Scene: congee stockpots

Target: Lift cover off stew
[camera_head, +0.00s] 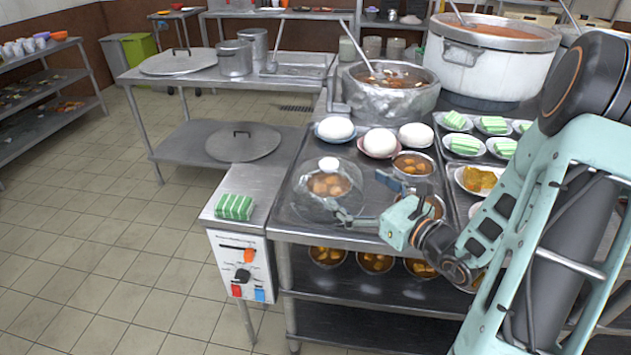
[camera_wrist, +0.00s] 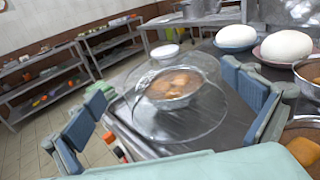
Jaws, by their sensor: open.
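A clear dome cover (camera_head: 308,207) with a white knob (camera_head: 329,164) stands over a metal bowl of stew (camera_head: 328,186) near the front left corner of the steel counter. In the wrist view the cover (camera_wrist: 205,112) fills the middle, its knob (camera_wrist: 165,51) on top and the stew bowl (camera_wrist: 174,92) visible through it. My gripper (camera_head: 368,200) is open, close to the right of the cover in the head view. In the wrist view the two blue-padded fingers of my gripper (camera_wrist: 166,78) are spread to either side of the cover. I cannot tell whether either finger touches it.
White buns on plates (camera_head: 380,143) sit behind the cover, with a stew bowl (camera_head: 412,164) at right. A large soup pot (camera_head: 391,94) with a ladle stands further back. The floor at left (camera_head: 90,230) is free.

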